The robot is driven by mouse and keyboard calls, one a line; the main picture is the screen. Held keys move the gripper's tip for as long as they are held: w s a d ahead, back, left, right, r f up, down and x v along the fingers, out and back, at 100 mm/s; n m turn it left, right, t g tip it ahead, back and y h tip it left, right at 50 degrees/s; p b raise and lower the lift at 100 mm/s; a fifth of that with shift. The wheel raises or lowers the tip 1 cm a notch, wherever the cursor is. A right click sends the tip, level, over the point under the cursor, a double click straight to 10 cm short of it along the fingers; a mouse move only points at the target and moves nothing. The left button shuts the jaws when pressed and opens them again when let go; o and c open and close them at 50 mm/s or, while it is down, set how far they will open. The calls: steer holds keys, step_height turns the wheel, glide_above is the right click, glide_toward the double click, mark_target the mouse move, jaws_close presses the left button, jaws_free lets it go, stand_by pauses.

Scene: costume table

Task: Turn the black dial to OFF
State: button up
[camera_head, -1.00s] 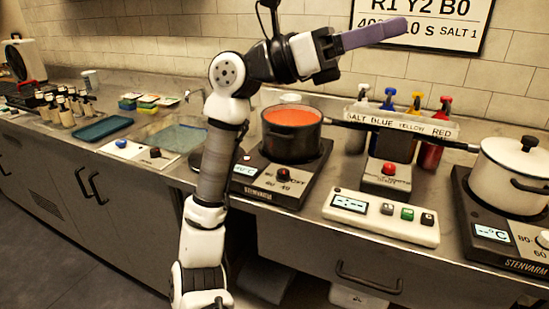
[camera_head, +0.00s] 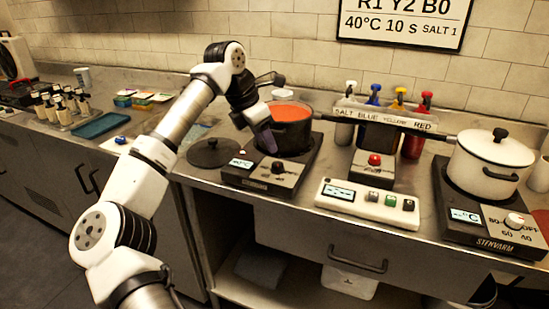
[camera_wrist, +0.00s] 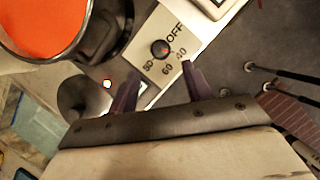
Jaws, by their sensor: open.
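The black dial (camera_head: 278,167) is on the front panel of the left hotplate (camera_head: 240,177), below a dark pot of red liquid (camera_head: 290,112). In the wrist view the black dial (camera_wrist: 161,49) sits among the marks OFF, 40, 60 and 80. A small red mark shows on its right side; its exact setting is hard to tell. My gripper (camera_head: 268,139) is beside the pot, its purple fingers pointing down above the hotplate. In the wrist view my gripper (camera_wrist: 159,81) is open and empty, its fingertips spread below the dial and apart from it.
A dark round lid (camera_head: 212,152) lies left of the hotplate. A red button box (camera_head: 373,168) and a white control panel (camera_head: 366,203) stand to the right. A second hotplate with a white pot (camera_head: 490,165) has a white dial (camera_head: 514,220).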

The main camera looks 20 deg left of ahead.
mark_target(277, 164)
steer(key=p+x, duration=0.1)
steer(key=x, duration=0.7)
steer(key=shift+d, duration=0.1)
steer(key=c, duration=0.9)
